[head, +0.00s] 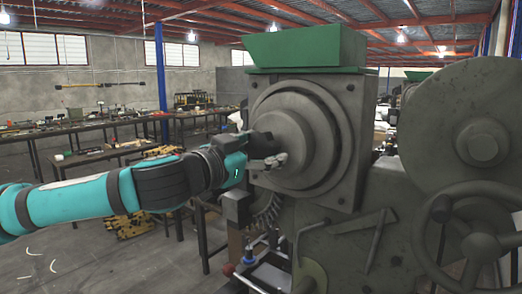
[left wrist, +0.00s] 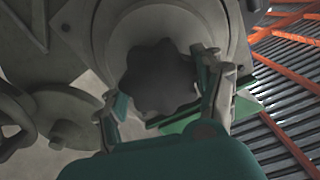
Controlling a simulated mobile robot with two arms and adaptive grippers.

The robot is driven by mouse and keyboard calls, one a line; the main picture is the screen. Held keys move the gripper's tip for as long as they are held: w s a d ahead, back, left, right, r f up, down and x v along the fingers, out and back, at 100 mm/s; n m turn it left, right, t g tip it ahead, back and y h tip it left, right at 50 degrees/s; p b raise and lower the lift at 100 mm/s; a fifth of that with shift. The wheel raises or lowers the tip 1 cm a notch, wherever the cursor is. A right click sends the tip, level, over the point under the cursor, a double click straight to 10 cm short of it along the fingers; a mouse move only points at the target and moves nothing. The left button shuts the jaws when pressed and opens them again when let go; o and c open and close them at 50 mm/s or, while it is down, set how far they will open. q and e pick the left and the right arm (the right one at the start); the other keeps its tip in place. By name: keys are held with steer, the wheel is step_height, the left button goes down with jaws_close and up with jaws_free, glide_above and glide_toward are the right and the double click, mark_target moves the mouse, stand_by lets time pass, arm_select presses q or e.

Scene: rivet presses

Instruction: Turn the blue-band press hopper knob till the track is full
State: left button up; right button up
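The press (head: 305,130) has a green hopper (head: 305,47) on top and a round grey front; no blue band is clear on it. The dark lobed knob (left wrist: 160,78) is at the centre of the round front. In the head view it is mostly hidden by my left gripper (head: 272,155). In the left wrist view my left gripper (left wrist: 160,95) has one finger on each side of the knob, pads close to its lobes. I cannot tell whether they press on it. My right gripper is not in view. The track is not clearly visible.
A large handwheel (head: 475,240) and a round grey disc (head: 483,143) stand at the right of the press. Workbenches (head: 100,128) with tools stand at the back left. The left floor is mostly open.

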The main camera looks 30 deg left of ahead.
arm_select(q)
steer(key=o, duration=0.4)
steer(key=shift+s+r, duration=0.1)
steer(key=shift+s, duration=0.1)
steer(key=shift+s+a, duration=0.15)
steer(key=shift+s, duration=1.65)
steer(key=shift+s+a, duration=0.15)
steer(key=shift+s, duration=1.65)
